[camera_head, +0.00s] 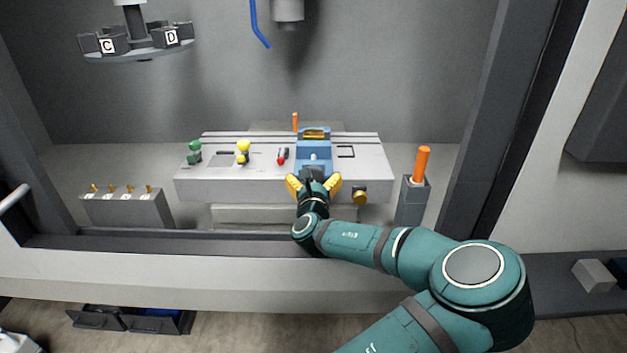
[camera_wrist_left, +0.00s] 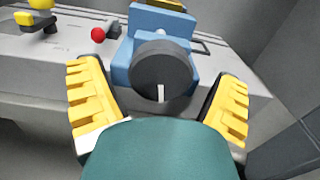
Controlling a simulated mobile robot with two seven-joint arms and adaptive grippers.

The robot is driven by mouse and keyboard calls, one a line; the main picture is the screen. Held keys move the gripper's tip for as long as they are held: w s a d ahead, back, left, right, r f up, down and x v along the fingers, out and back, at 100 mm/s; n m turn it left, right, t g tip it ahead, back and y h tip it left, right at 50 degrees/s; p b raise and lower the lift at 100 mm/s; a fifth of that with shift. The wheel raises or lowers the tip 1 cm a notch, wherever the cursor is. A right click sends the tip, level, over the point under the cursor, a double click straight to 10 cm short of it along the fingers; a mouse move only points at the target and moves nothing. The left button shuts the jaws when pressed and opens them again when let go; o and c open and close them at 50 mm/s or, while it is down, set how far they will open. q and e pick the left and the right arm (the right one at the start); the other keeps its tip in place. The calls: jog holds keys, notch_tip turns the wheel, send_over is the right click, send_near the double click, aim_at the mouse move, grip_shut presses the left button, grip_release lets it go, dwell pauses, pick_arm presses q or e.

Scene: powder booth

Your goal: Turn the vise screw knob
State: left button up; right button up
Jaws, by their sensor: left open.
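The blue vise (camera_head: 314,153) stands on the grey machine table (camera_head: 225,185), and it also shows in the left wrist view (camera_wrist_left: 165,22). Its screw knob (camera_wrist_left: 162,66) is a dark round disc with a white mark pointing down, facing my left wrist camera. My left gripper (camera_head: 313,185) is in front of the vise at the table's front edge. Its yellow fingers (camera_wrist_left: 158,88) are spread, one on each side of the knob, with gaps visible on both sides. In the head view the gripper largely hides the knob. My right gripper is not in view.
A brass knob (camera_head: 360,195) is on the table front, close right of the gripper. An orange handle (camera_head: 422,163) stands on a grey post further right. Red (camera_head: 282,157), yellow (camera_head: 243,150) and green (camera_head: 195,150) controls sit left of the vise. A switch box (camera_head: 128,210) stands at left.

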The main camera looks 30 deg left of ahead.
pick_arm(q)
jog(key=shift+w+a, duration=0.15)
jog(key=shift+w, duration=0.05)
jog(key=c, duration=1.2)
jog(key=n, duration=0.3)
jog(key=shift+f, duration=0.1)
jog(key=shift+n+p, duration=0.4)
jog(key=shift+n, duration=1.6)
